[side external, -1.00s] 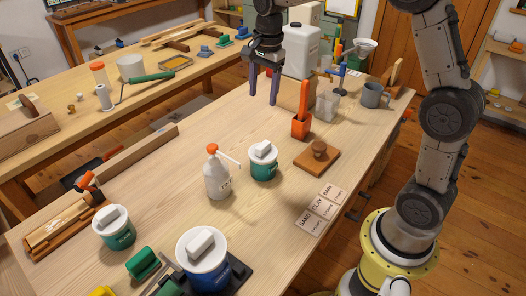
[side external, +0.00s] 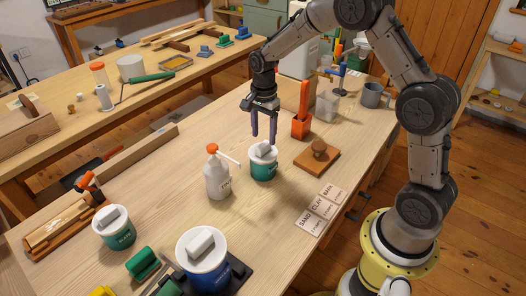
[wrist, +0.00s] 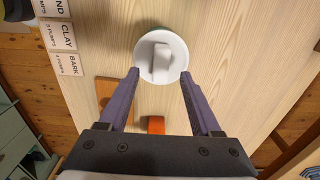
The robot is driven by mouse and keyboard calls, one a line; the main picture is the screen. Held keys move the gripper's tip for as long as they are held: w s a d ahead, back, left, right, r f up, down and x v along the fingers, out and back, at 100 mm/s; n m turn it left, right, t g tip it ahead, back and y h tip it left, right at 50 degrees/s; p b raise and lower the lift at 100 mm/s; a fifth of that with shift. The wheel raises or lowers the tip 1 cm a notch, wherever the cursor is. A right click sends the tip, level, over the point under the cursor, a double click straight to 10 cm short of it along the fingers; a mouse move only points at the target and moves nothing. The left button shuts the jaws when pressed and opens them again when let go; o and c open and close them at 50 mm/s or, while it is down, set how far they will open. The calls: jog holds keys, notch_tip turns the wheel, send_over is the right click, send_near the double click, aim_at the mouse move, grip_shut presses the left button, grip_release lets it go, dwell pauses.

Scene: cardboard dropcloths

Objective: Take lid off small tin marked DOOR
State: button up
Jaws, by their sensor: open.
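A small green tin (side external: 263,170) with a white lid (side external: 258,150) stands upright on the bench; a raised white block-shaped handle tops the lid. A similar green tin (side external: 116,236) with a white lid stands at front left. The lettering on both is too small to read, so I cannot tell which says DOOR. My gripper (side external: 263,138) is open and empty, pointing down just above and behind the middle tin's lid. In the wrist view, that lid (wrist: 146,75) and its handle (wrist: 161,62) lie just ahead of my fingertips (wrist: 160,73), roughly centred between them.
A larger blue tin (side external: 204,276) with a white lid stands in front on a dark tray. A white pump bottle (side external: 217,181) is close left of the middle tin. An orange holder (side external: 301,126) stands behind right, near a wooden block (side external: 317,160) and cards (side external: 320,208).

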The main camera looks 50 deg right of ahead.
aim_at(263, 145)
notch_tip(263, 145, down, 4)
jog(key=shift+f, duration=0.2)
grip_shut()
dwell(0.4)
